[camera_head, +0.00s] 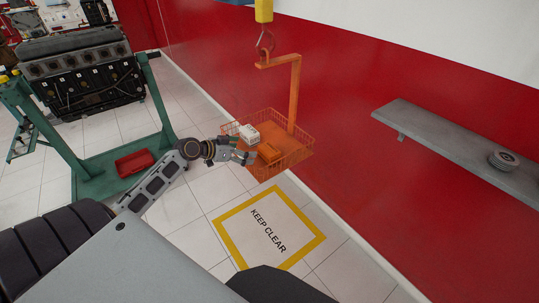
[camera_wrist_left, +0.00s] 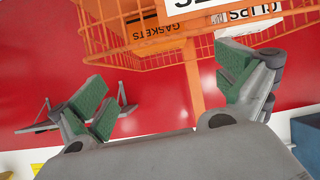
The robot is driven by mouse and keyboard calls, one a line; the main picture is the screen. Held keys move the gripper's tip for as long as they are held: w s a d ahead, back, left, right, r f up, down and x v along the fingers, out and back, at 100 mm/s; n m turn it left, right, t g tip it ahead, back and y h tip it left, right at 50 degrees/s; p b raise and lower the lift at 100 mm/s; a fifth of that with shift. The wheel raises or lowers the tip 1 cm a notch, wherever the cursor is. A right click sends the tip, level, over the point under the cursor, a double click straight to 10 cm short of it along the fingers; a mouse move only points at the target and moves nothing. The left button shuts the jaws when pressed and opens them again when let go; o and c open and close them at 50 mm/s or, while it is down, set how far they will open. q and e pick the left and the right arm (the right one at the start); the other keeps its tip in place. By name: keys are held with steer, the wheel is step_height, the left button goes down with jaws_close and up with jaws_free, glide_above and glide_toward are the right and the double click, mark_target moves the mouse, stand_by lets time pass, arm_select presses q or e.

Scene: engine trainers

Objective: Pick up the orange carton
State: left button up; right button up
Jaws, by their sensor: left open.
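The orange carton (camera_head: 270,153) lies in an orange wire basket (camera_head: 298,160) that hangs from a hook. In the left wrist view the carton (camera_wrist_left: 170,22) shows the upside-down word GASKETS behind the basket's wires. A white carton (camera_head: 249,133) lies beside it in the basket; it also shows in the left wrist view (camera_wrist_left: 248,14). My left gripper (camera_head: 250,157) is at the basket's near left side, close to the orange carton. Its green-padded fingers (camera_wrist_left: 165,78) are spread, with nothing held between them. My right gripper is not in view.
The basket's orange post (camera_head: 295,95) rises to a hook (camera_head: 265,42) beside the red wall. A grey shelf (camera_head: 450,145) is on the wall at right. A green engine stand (camera_head: 110,165) with a red tray (camera_head: 134,162) stands at left. The KEEP CLEAR floor mark (camera_head: 268,228) is bare.

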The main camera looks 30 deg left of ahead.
mark_target(266, 150)
arm_select(q)
steer(key=shift+f+m, duration=0.1)
steer(key=shift+m, duration=0.3)
steer(key=shift+x, duration=3.5)
steer(key=shift+p+x, duration=0.3)
steer(key=shift+x, duration=0.5)
